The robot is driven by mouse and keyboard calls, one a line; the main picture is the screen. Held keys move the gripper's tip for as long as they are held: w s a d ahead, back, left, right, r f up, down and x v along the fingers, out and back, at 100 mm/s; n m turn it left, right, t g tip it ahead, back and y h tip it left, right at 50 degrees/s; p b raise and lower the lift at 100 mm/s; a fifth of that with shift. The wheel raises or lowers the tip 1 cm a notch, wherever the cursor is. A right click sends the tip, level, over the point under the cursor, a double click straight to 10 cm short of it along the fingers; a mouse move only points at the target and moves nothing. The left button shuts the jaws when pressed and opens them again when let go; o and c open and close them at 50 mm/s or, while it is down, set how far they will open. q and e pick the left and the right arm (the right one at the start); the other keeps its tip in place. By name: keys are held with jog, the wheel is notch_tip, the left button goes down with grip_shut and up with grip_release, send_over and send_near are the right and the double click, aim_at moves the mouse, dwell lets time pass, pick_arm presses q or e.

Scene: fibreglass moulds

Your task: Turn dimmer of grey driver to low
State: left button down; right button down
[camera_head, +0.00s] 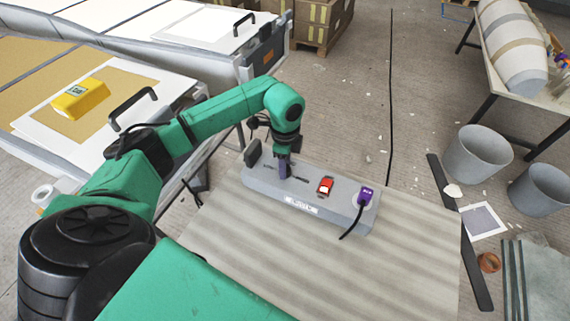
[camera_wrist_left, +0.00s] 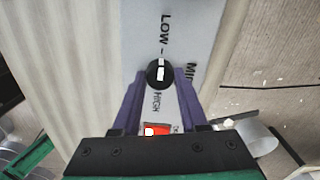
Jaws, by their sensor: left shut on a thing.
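The grey driver (camera_head: 340,208) is a long box on the ribbed table. It has a red switch (camera_head: 325,186) and a purple plug (camera_head: 366,195) with a black cable. My left gripper (camera_head: 283,166) points down at the left part of its top. In the left wrist view, the purple fingers (camera_wrist_left: 160,80) are closed on the round black dimmer knob (camera_wrist_left: 154,83), which has a white mark. The word LOW is printed beyond the knob and HIGH on the near side. The red switch (camera_wrist_left: 157,129) shows near the gripper body. In the head view the gripper hides the knob. My right gripper is not in view.
The table (camera_head: 300,255) is bare in front of the driver. A yellow box (camera_head: 80,98) sits on a bench at left. Two grey buckets (camera_head: 478,153) stand on the floor at right, near a table with a white barrel-shaped mould (camera_head: 512,45).

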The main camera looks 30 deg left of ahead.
pick_arm(q)
jog(key=shift+c, duration=2.2)
grip_release()
jog(key=shift+r, duration=0.1)
notch_tip(320, 180, up, 14)
jog(key=b, duration=0.1)
jog(key=shift+r, duration=0.25)
